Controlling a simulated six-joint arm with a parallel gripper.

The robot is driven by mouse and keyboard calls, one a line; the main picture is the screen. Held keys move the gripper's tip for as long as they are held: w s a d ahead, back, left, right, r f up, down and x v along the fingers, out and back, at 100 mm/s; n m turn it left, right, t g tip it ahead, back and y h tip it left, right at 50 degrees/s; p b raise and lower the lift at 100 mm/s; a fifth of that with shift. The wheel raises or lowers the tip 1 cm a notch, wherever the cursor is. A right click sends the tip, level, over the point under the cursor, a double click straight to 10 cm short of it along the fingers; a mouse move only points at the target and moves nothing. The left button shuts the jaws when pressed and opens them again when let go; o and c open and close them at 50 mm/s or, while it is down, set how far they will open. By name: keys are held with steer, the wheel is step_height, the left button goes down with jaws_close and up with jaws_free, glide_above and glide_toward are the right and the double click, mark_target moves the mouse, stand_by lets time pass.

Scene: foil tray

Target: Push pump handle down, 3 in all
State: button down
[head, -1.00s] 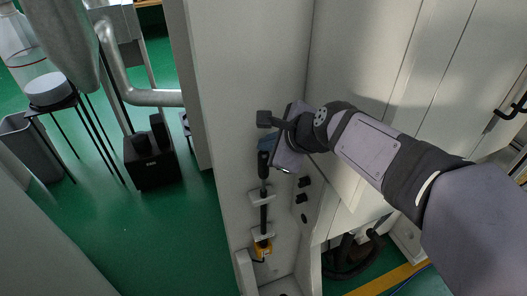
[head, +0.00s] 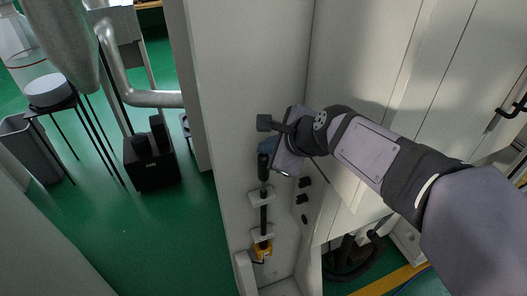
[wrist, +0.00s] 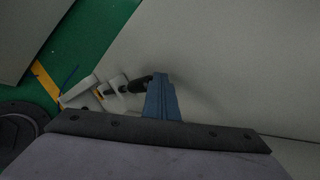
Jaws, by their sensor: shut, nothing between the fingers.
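The pump handle (head: 263,168) is a black upright grip on a thin dark rod (head: 263,218), mounted along the pale panel wall. The rod passes through pale brackets, with a yellow piece (head: 262,249) at its lower end. My gripper (head: 266,147) is at the top of the handle, its blue fingers shut and empty. In the wrist view the blue fingers (wrist: 161,98) are together, and the black handle (wrist: 139,84) shows just beside their tips. I cannot tell for certain whether they touch.
The pale wall (head: 240,100) stands close to my gripper. Small black knobs (head: 304,183) sit just right of the handle. A black hose (head: 350,262) lies low in an opening. Green floor is open at left, around a black box (head: 150,165).

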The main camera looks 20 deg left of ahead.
mark_target(266, 160)
steer(key=shift+s+f+b, duration=0.1)
steer(key=shift+f+b, duration=1.35)
steer(key=shift+f, duration=0.6)
stand_by(1.4)
steer(key=shift+r, duration=0.1)
steer(key=shift+r+p, duration=3)
steer(key=shift+p, duration=0.05)
steer(key=shift+r, duration=0.15)
step_height(266, 160, up, 5)
steer(key=p, duration=0.5)
